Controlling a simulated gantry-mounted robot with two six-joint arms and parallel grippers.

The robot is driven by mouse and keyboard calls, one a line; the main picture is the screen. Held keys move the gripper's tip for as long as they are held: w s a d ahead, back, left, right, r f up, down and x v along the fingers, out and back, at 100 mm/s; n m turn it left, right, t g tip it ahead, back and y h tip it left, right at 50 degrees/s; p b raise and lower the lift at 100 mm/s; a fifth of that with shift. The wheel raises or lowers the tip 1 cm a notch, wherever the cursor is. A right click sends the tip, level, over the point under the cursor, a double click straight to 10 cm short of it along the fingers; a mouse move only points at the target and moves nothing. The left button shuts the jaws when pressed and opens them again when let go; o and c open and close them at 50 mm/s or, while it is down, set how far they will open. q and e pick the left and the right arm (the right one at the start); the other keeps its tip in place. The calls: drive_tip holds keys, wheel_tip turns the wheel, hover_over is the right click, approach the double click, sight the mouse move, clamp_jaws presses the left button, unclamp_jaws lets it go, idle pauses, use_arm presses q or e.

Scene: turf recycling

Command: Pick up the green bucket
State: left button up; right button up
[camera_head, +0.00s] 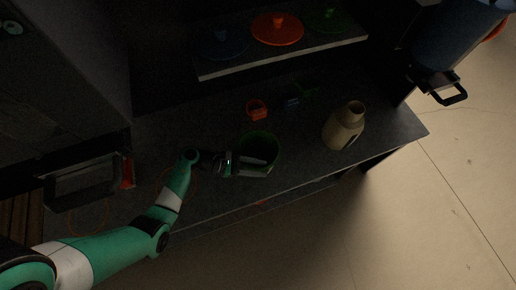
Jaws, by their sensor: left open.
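The green bucket (262,141) stands on the dark tabletop, near its front middle. It looks dark inside, and its green rim shows faintly. My left gripper (264,166) comes in from the left at the bucket's near side. Its two fingers are apart and overlap the bucket in this view. I cannot tell whether a finger is inside the bucket or touching it. My right gripper is not in view.
A beige jug (342,128) stands right of the bucket. A small orange-red cup (257,110) and small dark blue and green items lie behind it. A shelf (290,57) above holds blue, red and green lids. A blue bin (455,40) is at the upper right.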

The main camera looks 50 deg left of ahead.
use_arm(q)
clamp_jaws()
idle(1.4)
